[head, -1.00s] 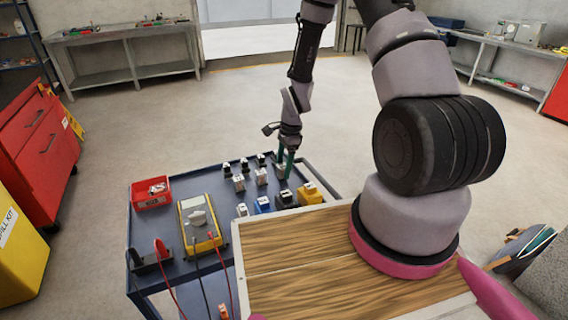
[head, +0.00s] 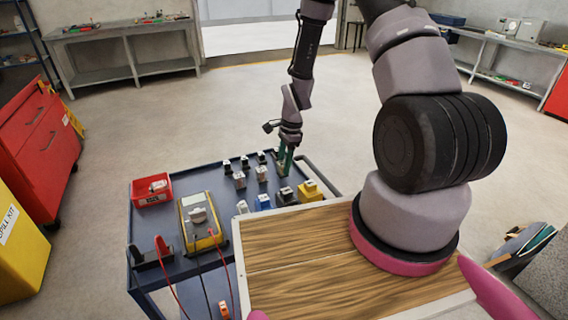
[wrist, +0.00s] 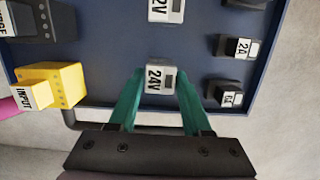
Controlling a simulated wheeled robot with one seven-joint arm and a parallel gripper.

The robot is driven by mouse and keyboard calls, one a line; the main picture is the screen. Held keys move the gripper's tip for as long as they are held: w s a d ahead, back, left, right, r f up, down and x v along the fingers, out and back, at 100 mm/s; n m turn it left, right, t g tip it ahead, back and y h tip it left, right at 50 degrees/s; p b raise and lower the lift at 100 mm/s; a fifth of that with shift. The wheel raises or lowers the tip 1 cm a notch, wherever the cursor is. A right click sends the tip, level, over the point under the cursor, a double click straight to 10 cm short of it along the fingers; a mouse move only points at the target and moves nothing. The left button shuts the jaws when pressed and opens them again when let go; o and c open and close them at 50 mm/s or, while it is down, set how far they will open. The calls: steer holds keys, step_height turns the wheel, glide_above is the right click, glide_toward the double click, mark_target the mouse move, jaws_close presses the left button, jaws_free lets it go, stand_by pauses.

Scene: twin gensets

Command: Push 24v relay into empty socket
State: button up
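The 24V relay (wrist: 159,78) is a small whitish block with its label facing up, on the blue cart top near its far edge. In the wrist view, my gripper (wrist: 160,75) has its two green fingers on either side of the relay, with narrow gaps that look open. In the head view my gripper (head: 286,163) points down at the far right of the cart and partly hides the relay. A dark block (wrist: 42,20) with a partly cut-off label and a yellow block (wrist: 62,84) marked INPUT sit to the left. I cannot tell which socket is empty.
A relay marked 2V, cut off (wrist: 168,8), stands beyond the 24V one. Small black fuses (wrist: 236,47) stand to the right. The cart (head: 170,212) also holds a red bin (head: 152,200) and a yellow multimeter (head: 200,240) with leads. Open floor lies behind.

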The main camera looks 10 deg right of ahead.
jaws_close()
steer(key=shift+r, duration=0.1)
steer(key=shift+r, duration=0.1)
steer(key=shift+r, duration=3.85)
